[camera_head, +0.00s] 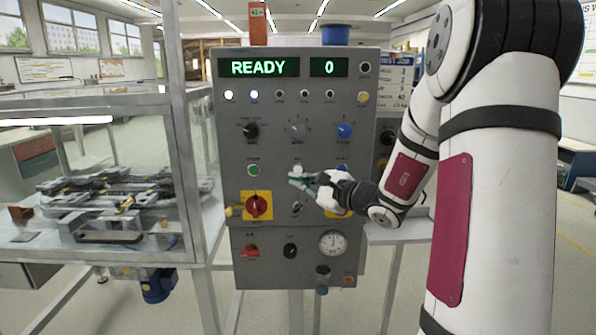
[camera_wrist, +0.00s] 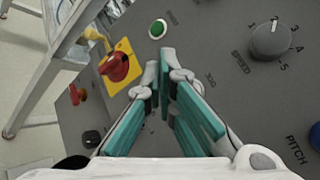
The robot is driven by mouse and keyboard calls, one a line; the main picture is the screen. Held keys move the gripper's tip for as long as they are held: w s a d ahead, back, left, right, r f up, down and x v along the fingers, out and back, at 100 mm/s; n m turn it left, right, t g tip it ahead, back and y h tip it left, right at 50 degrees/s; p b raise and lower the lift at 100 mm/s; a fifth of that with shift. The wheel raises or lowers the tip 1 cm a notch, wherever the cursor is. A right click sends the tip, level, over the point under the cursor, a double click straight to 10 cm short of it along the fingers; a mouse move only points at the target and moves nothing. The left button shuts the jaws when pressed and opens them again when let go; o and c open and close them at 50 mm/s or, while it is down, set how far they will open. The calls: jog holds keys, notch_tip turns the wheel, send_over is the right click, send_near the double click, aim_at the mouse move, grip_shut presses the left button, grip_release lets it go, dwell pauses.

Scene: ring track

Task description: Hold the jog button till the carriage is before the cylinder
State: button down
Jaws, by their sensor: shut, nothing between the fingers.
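A grey control panel (camera_head: 226,120) stands ahead, its display (camera_head: 258,67) reading READY and 0. The pale jog button (camera_head: 297,169) is in the row below the knobs, right of the green button (camera_head: 254,170). My gripper (camera_head: 291,178) is shut and empty, its fingertips just below the jog button in the head view; I cannot tell whether they touch it. In the wrist view my gripper (camera_wrist: 160,66) covers the place beside the JOG label, so the button is hidden. The ring track (camera_head: 110,205) lies in the glass enclosure at left; I cannot tell its carriage or cylinder apart.
A red rotary switch on a yellow plate (camera_head: 257,206) sits below the green button and left of my gripper. Knobs, including a speed knob (camera_wrist: 272,40), lie above. A gauge (camera_head: 332,243) is lower on the panel. The enclosure's metal post (camera_head: 183,170) stands left of the panel.

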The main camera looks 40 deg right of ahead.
aim_at(299, 172)
jog(key=w+d, duration=0.1)
jog(key=w, duration=0.1)
jog(key=w+d, duration=0.2)
jog(key=shift+w+d+b, duration=0.1)
jog(key=shift+w+b, duration=0.25)
jog(key=shift+w, duration=0.1)
dwell(1.2)
jog(key=shift+w+d, duration=0.25)
